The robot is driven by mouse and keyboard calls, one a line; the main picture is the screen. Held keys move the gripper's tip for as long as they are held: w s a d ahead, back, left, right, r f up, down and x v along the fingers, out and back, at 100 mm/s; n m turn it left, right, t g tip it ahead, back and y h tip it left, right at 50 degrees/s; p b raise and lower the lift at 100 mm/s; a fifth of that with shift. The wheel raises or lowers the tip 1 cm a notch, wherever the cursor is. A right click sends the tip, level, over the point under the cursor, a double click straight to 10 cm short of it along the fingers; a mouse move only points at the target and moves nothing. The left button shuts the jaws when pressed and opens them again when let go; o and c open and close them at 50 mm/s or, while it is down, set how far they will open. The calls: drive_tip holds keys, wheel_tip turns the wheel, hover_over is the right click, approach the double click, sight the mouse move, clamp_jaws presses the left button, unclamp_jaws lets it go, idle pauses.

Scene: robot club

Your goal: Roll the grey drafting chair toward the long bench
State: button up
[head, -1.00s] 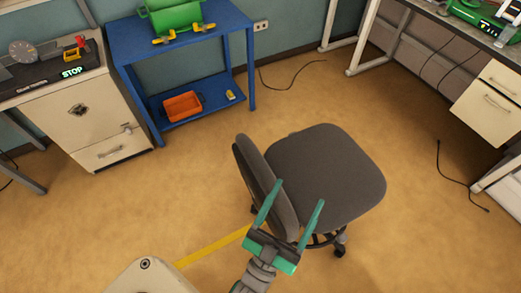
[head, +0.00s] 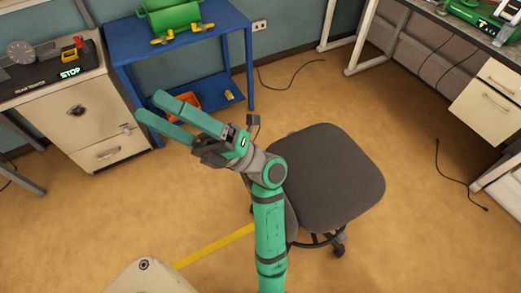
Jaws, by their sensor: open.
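The grey drafting chair (head: 335,180) stands on the tan floor in the middle of the head view, its seat facing up. Its backrest is on the left side and is mostly hidden behind my arm. Part of its wheeled base shows below the seat. My gripper (head: 162,117) is open and empty, up and left of the chair, with its green fingers pointing left. In the picture it overlaps the front of the blue table. A long bench (head: 475,40) with white drawers stands at the upper right, apart from the chair.
A blue table (head: 215,38) holding a green machine (head: 172,18) stands at the back. A beige cabinet (head: 85,115) is at left. Black cables lie on the floor at the back and right (head: 455,180). A yellow floor strip (head: 215,245) runs left of the chair. Floor between chair and bench is mostly clear.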

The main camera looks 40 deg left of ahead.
drive_tip(key=s+a+f+n+t+h, duration=0.2)
drive_tip(key=s+a+f+n+h, duration=0.3)
drive_tip(key=f+h, duration=0.4)
drive_tip(key=w+f+t+h, duration=0.3)
drive_tip(key=f+t+h, duration=0.2)
drive_tip(key=f, duration=0.4)
drive_tip(key=w+d+f+m+t+h, duration=0.1)
drive_tip(key=w+d+f+t+h, duration=0.1)
drive_tip(key=w, duration=0.4)
drive_tip(key=w+d+f+m+t+h, duration=0.1)
drive_tip(key=w+d+f+t+h, duration=0.2)
drive_tip(key=w, duration=0.4)
drive_tip(key=w+d+f+t+h, duration=0.2)
drive_tip(key=w+d+f+t, duration=0.1)
drive_tip(key=w+d, duration=0.3)
drive_tip(key=shift+w+d+f+m+t+h, duration=0.15)
drive_tip(key=shift+w+d+m+t, duration=0.05)
drive_tip(key=shift+w+t, duration=0.15)
drive_tip(key=shift+w+d+f+m+t+h, duration=0.1)
drive_tip(key=shift+w+d+m+t+h, duration=0.05)
drive_tip(key=shift+w+m+t, duration=0.15)
wheel_tip(320, 180, down, 12)
drive_tip(key=shift+r, duration=0.1)
drive_tip(key=c, duration=1)
